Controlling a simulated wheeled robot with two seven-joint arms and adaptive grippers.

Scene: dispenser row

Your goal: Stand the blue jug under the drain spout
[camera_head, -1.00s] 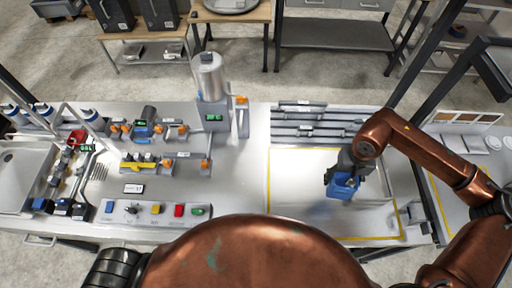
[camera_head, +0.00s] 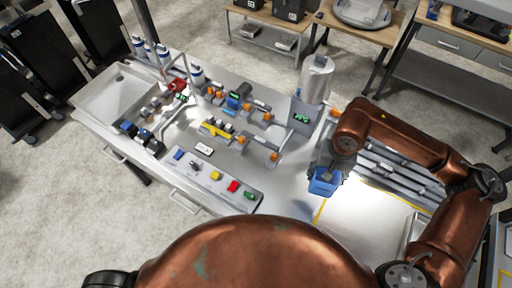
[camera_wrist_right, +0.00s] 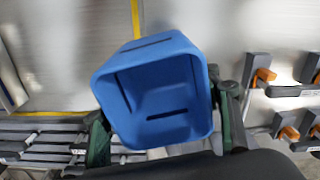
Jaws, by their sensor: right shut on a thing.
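The blue jug (camera_head: 324,183) is held in my right gripper (camera_head: 334,168), above the bench just left of the yellow-lined area. In the right wrist view my right gripper (camera_wrist_right: 165,130) has its dark fingers on both sides of the jug (camera_wrist_right: 150,62), and the jug's open, empty inside faces the camera. A bent grey pipe (camera_head: 171,115) runs by a red valve (camera_head: 177,86) and a small green display near the sink; I cannot tell for sure that it is the drain spout. The jug is well to the right of it. My left gripper is not in view.
A steel tank (camera_head: 317,78) on a grey stand is just behind the jug. Orange-tipped fittings (camera_head: 273,156) and a button panel (camera_head: 212,180) stand between jug and sink (camera_head: 116,93). The slatted rack (camera_head: 400,170) is at right. Bench front beside the panel is clear.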

